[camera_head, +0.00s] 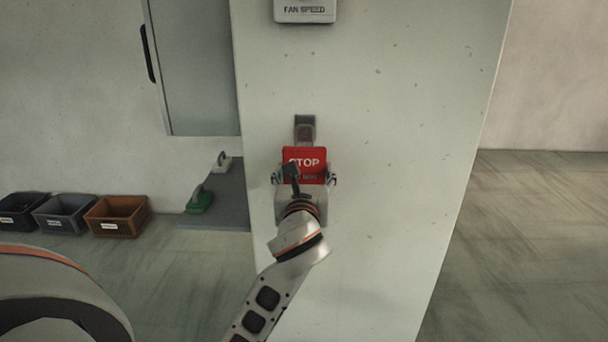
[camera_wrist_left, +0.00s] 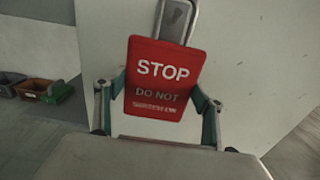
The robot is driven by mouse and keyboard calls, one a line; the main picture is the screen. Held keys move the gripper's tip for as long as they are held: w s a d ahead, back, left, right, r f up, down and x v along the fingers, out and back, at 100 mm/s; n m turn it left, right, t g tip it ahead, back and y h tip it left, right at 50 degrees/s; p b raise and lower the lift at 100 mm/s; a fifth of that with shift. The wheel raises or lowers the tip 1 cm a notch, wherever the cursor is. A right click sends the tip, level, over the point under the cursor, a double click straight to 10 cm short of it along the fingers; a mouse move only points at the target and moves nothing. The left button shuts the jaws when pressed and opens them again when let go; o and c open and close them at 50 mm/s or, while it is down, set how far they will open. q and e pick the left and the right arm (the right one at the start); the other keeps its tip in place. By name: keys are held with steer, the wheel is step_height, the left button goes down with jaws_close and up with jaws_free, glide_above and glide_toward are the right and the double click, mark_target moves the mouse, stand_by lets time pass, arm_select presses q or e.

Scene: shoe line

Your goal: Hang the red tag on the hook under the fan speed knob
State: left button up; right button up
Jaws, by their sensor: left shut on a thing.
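The red tag (camera_head: 305,158) reads STOP and hangs upright in front of the pale panel. It also fills the middle of the left wrist view (camera_wrist_left: 163,88). My left gripper (camera_head: 305,179) is shut on the tag, with a finger at each side of its lower part. A grey metal piece (camera_head: 304,123), which looks like the hook, is right above the tag; the left wrist view shows it behind the tag's top edge (camera_wrist_left: 177,20). I cannot tell whether the tag is on it. The FAN SPEED plate (camera_head: 305,11) is cut off at the top; the knob is out of view.
The pale panel (camera_head: 400,120) is bare around the tag. Open floor (camera_head: 530,230) lies to the right.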

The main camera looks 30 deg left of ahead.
arm_select(q)
steer(key=shift+w+a, duration=0.4)
steer(key=shift+w, duration=0.2)
steer(key=shift+w+a+f, duration=0.35)
steer(key=shift+w+f, duration=0.25)
steer(key=o, duration=1.2)
steer(key=v, duration=1.2)
